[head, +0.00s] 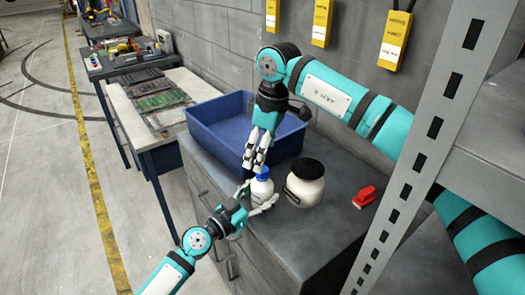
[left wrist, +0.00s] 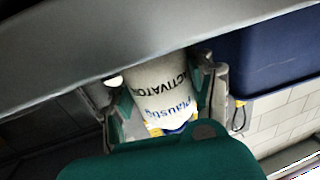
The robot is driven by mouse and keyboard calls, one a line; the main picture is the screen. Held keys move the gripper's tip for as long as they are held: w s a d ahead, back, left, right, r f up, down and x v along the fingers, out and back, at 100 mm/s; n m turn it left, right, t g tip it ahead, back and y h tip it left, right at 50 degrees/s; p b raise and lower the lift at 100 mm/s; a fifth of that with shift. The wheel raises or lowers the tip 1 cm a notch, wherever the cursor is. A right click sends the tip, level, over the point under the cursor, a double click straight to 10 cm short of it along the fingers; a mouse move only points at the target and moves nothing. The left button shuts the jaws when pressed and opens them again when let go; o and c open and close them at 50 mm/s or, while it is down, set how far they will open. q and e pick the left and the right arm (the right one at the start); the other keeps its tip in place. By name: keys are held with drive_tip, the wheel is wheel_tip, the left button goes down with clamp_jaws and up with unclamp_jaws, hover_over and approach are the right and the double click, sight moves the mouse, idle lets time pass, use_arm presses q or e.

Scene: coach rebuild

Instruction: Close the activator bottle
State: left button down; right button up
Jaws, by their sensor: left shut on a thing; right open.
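The activator bottle (head: 262,188) is small and white. It stands upright near the edge of the grey cabinet top. My left gripper (head: 262,207) is shut on its body from the front. In the left wrist view the bottle (left wrist: 160,95), lettered "ACTIVATOR", sits between the fingers of my left gripper (left wrist: 168,108). A blue cap (head: 263,173) shows at the bottle's top in the head view; I cannot tell how firmly it sits. My right gripper (head: 256,166) points down from above and is open, its fingertips at the cap.
A white jar with a black lid (head: 306,182) stands close to the right of the bottle. A red object (head: 364,197) lies farther right. A blue bin (head: 205,128) stands behind. A grey perforated post (head: 420,150) rises at the right front.

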wheel_tip(320, 180, up, 7)
drive_tip(key=d, duration=0.1)
drive_tip(key=shift+s, duration=0.2)
use_arm(q)
drive_tip(key=shift+c, duration=1.9)
unclamp_jaws()
drive_tip(key=v, duration=1.2)
drive_tip(key=shift+w, duration=0.1)
